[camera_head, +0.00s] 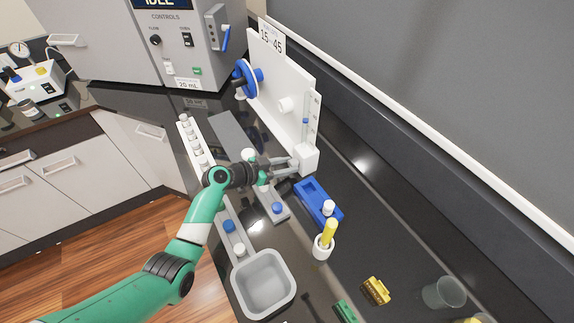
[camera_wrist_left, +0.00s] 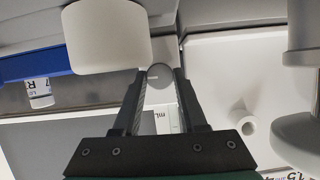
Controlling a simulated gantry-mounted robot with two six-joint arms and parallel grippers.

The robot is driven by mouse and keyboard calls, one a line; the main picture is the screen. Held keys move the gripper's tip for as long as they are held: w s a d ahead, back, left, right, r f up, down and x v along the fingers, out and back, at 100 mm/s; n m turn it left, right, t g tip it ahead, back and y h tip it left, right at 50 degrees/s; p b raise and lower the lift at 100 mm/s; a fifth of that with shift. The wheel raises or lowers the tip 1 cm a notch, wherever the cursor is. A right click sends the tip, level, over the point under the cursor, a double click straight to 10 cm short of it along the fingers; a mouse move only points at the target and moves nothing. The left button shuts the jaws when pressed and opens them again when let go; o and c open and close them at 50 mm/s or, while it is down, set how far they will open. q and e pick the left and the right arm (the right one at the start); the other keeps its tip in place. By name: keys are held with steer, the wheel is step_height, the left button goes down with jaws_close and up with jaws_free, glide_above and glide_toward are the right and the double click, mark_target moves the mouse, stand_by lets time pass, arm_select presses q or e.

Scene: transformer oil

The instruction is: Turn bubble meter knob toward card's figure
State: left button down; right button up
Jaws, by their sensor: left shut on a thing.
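A white upright panel (camera_head: 283,98) carries a card (camera_head: 271,38) reading "15-45". The bubble meter's white base block (camera_head: 306,158) sits at the panel's near end, below a thin scaled tube (camera_head: 311,118). My left gripper (camera_head: 292,166) reaches the block from the left. In the left wrist view the fingers (camera_wrist_left: 158,85) are shut on a small grey round knob (camera_wrist_left: 160,73) with a pale mark. The knob's exact pointing is hard to read. My right gripper is not in view.
A blue wheel (camera_head: 246,78) and a white peg (camera_head: 286,106) stick out from the panel. A blue rack (camera_head: 311,199), a white cup (camera_head: 322,249) with a yellow item, and a grey bin (camera_head: 264,284) stand nearer.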

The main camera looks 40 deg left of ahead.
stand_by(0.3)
arm_select(q)
steer(key=shift+c, duration=2.2)
jaws_free()
steer(key=p+v, duration=0.3)
steer(key=p, duration=0.2)
steer(key=p+v, duration=0.4)
steer(key=p, duration=0.2)
steer(key=p+v, duration=0.4)
steer(key=p, duration=0.1)
steer(key=shift+w+a+r+p, duration=0.1)
steer(key=shift+w+r+p, duration=0.05)
steer(key=shift+r+p, duration=0.25)
steer(key=shift+s, duration=0.25)
steer(key=shift+s+f+p, duration=0.15)
steer(key=shift+f+p, duration=0.05)
steer(key=shift+p, duration=0.1)
